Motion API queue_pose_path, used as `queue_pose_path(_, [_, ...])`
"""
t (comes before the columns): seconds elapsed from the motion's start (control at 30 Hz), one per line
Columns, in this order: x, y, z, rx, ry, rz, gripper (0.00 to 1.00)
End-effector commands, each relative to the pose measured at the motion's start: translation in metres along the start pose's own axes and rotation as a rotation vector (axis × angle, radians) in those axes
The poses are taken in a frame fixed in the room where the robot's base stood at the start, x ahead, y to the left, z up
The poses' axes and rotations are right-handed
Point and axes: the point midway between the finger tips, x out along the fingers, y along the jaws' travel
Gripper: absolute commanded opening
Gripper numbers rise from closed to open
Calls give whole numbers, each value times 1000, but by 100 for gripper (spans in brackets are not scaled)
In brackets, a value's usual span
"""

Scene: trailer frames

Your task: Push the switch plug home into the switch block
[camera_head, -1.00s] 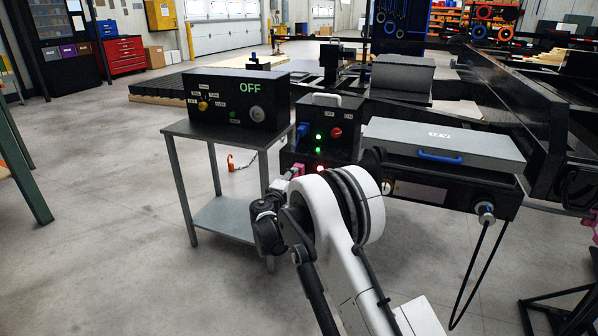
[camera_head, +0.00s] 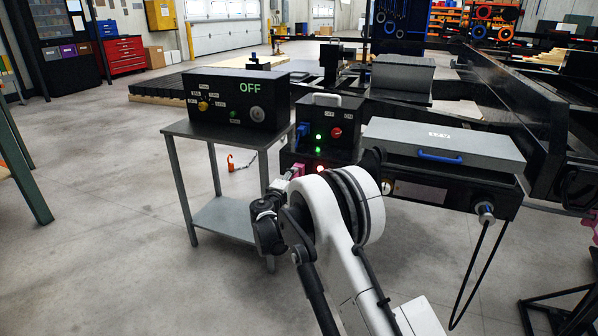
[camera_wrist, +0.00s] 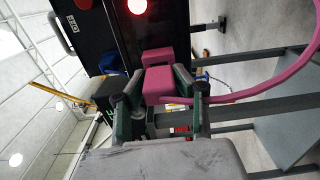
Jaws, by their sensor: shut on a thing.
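The pink switch plug (camera_wrist: 158,87) sits between the two green-and-grey fingers of my gripper (camera_wrist: 157,78) in the wrist view, and the fingers are shut on it. A pink cable (camera_wrist: 235,96) curves away from it to the right. A smaller pink part (camera_wrist: 158,56) lies just beyond the plug, against the edge of the black switch block (camera_wrist: 108,40) with its lit red lamp. I cannot tell how deep the plug sits. In the head view, a bit of pink plug (camera_head: 297,170) shows at the block's left front; my arm hides part of the block.
A black box marked OFF (camera_head: 237,98) stands on a grey metal table (camera_head: 175,130) to the left. A grey case (camera_head: 445,140) with a blue handle is at right. An orange hook (camera_head: 231,162) hangs behind the table. Open floor lies at front left.

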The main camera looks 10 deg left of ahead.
Motion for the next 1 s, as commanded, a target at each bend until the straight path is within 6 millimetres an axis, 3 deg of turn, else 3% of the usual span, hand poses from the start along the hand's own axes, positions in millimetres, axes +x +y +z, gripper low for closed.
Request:
queue_pose_path(0.87, [12, 0, 0, 0, 0, 0, 0])
queue_pose_path(0.9, [12, 0, 0, 0, 0, 0, 29])
queue_pose_path(1.0, [12, 0, 0, 0, 0, 0, 43])
